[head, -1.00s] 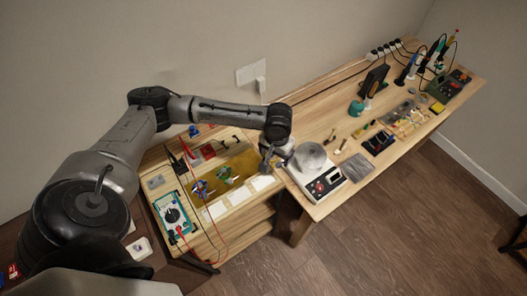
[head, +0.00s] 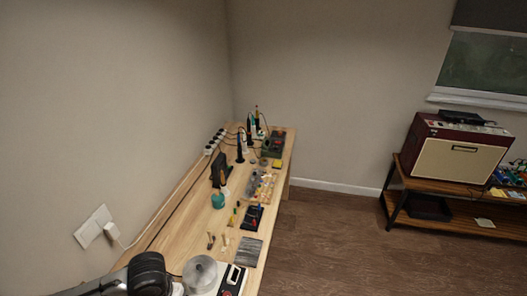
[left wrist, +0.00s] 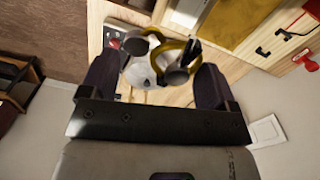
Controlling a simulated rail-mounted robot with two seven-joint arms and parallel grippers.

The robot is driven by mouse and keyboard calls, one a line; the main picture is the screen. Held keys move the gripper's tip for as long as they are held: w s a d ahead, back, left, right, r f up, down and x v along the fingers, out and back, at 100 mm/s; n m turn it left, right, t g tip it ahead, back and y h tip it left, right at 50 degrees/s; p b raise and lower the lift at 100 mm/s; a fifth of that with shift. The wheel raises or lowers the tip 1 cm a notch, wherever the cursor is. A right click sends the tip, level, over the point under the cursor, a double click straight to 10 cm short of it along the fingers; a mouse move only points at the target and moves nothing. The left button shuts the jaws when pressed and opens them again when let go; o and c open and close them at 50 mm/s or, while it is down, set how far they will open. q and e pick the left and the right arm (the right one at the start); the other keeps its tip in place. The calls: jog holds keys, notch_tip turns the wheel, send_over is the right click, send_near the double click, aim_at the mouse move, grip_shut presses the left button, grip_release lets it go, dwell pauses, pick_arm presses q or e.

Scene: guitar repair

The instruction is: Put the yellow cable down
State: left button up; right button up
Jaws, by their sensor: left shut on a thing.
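The yellow cable (left wrist: 156,47) is between the fingers of my left gripper (left wrist: 160,78) in the left wrist view. It is looped, with dark grey plug-like ends beside the fingers. My left gripper is shut on it, above the wooden worktop. The exact contact is partly hidden by the fingers. In the head view only a dark part of my left arm shows at the bottom left, and the cable is out of sight. My right gripper is in neither view.
The long workbench (head: 176,236) carries a round silver pot (head: 199,273), a teal container (head: 218,201) and several tools. A red and cream amplifier (head: 463,150) stands on a shelf at the right. Open floor (head: 325,235) lies between them.

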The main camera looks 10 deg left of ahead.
pick_arm(q)
jog(key=w+d+r+m, duration=0.1)
jog(key=w+d+r, duration=0.35)
jog(key=r, duration=0.25)
jog(key=w+d+r+m, duration=0.1)
jog(key=w+d+r, duration=0.2)
jog(key=d+r, duration=0.4)
jog(key=s+a+r+p, duration=0.1)
jog(key=s+r+p, duration=0.3)
jog(key=r+p, duration=0.7)
jog(key=s+r+p, duration=0.4)
jog(key=r+p, duration=0.7)
jog(key=p, duration=0.2)
jog(key=shift+s+a+r+p, duration=0.25)
jog(key=shift+a+r+p, duration=0.1)
jog(key=shift+r, duration=0.05)
jog(key=shift+f, duration=0.1)
